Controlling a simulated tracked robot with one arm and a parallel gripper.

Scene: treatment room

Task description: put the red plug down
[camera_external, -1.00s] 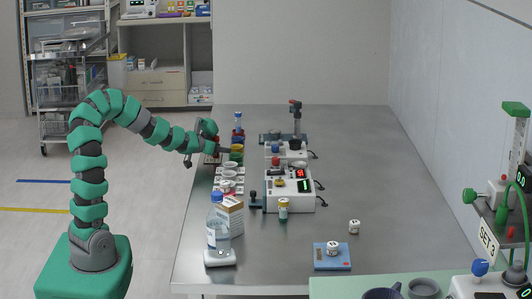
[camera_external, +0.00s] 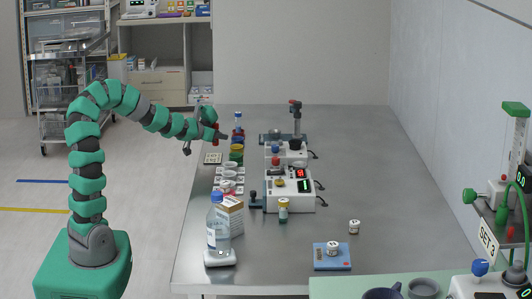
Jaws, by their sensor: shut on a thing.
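My gripper (camera_external: 214,134) is shut on the small red plug (camera_external: 216,126), above the far left edge of the metal table. The plug is partly hidden by the fingers, and its tilt is hard to tell. Below the gripper, a small pale board (camera_external: 212,158) with dark marks lies on the table edge. The plug is clear of the board.
A blue-topped bottle (camera_external: 238,131) and yellow and green jars (camera_external: 237,151) stand just right of the gripper. White cups on a rack (camera_external: 229,181), a carton (camera_external: 231,215) and a clear bottle (camera_external: 217,235) stand nearer. The table's right side (camera_external: 375,190) is mostly free.

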